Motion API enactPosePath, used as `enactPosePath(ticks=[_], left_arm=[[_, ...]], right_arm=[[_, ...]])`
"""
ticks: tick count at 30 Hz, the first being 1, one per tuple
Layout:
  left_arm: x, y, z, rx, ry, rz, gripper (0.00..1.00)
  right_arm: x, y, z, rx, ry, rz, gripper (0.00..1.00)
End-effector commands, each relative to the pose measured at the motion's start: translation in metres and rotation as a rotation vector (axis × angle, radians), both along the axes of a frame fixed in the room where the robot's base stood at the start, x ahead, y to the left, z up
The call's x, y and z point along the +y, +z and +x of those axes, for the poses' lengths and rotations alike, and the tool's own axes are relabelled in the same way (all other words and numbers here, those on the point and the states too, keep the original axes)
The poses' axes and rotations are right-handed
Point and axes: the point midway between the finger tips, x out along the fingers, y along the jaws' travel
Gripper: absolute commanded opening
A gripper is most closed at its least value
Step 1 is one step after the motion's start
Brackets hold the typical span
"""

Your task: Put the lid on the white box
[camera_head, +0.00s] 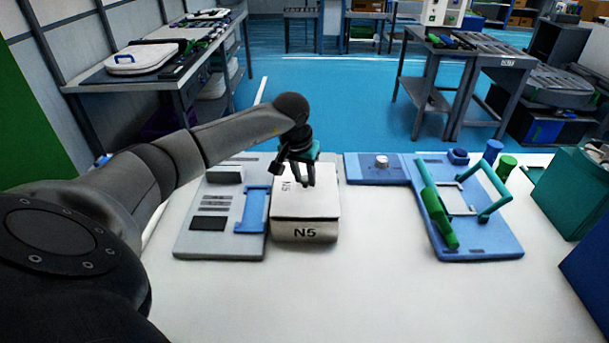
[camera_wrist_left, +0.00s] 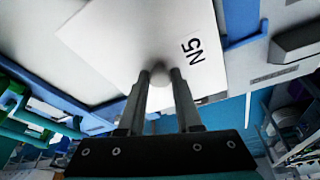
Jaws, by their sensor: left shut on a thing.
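The white box (camera_head: 287,233) stands on the table near the middle, with N5 on its front face. The white lid (camera_head: 312,208), also marked N5, lies over the top of the box, roughly lined up with it. I cannot tell whether it rests fully on the rim or is just above it. My left gripper (camera_head: 304,182) points down above the lid. In the left wrist view its fingers (camera_wrist_left: 160,80) are shut on the round white knob in the middle of the lid (camera_wrist_left: 115,45). My right gripper is not in view.
A grey panel with a blue bracket (camera_head: 252,210) lies close against the box's left side. A blue board (camera_head: 480,243) with green handles lies to the right. Green and blue bins (camera_head: 570,190) stand at the right edge. The front of the white table (camera_head: 350,295) is clear.

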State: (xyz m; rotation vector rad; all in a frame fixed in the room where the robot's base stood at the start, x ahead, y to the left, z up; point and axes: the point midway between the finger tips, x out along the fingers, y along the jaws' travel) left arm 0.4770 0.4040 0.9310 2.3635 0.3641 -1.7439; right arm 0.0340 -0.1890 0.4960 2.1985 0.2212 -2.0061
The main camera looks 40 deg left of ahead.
Motion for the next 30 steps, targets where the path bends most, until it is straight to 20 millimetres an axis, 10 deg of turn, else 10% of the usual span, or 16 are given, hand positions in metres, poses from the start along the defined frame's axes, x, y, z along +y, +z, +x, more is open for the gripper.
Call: enactPosePath(ticks=[30], left_arm=[[-0.0001,-0.0071,-0.0005,0.000,-0.001,0.001,0.00]], right_arm=[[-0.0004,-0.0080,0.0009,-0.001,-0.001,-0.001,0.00]])
